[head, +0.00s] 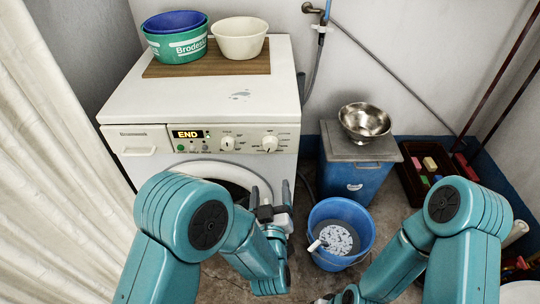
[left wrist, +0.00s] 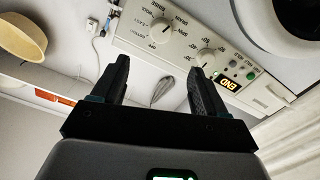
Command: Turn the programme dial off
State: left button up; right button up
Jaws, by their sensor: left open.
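The programme dial (head: 270,143) is the right-hand white knob on the washing machine's control panel, ringed by printed labels; it also shows in the left wrist view (left wrist: 161,30). Its exact setting is too small to read. A second knob (head: 227,143) with number marks sits left of it, and the lit display (head: 187,134) reads END. My left gripper (head: 271,192) is below and in front of the panel, its fingers pointing up at it. In the left wrist view its fingers (left wrist: 158,70) are apart with nothing between them, clear of both knobs. My right gripper is outside the picture.
On the washing machine (head: 200,100) a wooden board (head: 205,66) holds green and blue tubs (head: 177,42) and a cream bowl (head: 240,40). A blue bucket (head: 365,215) and a lidded blue bin (head: 355,180) with a steel bowl (head: 364,120) stand right. A pale curtain (head: 60,170) hangs left.

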aim_at(270, 147)
pick_arm(q)
jog(key=w, duration=1.4)
jog(key=shift+w, duration=0.4)
jog(key=shift+a, duration=0.1)
jog(key=shift+c, duration=0.3)
jog(key=c, duration=1)
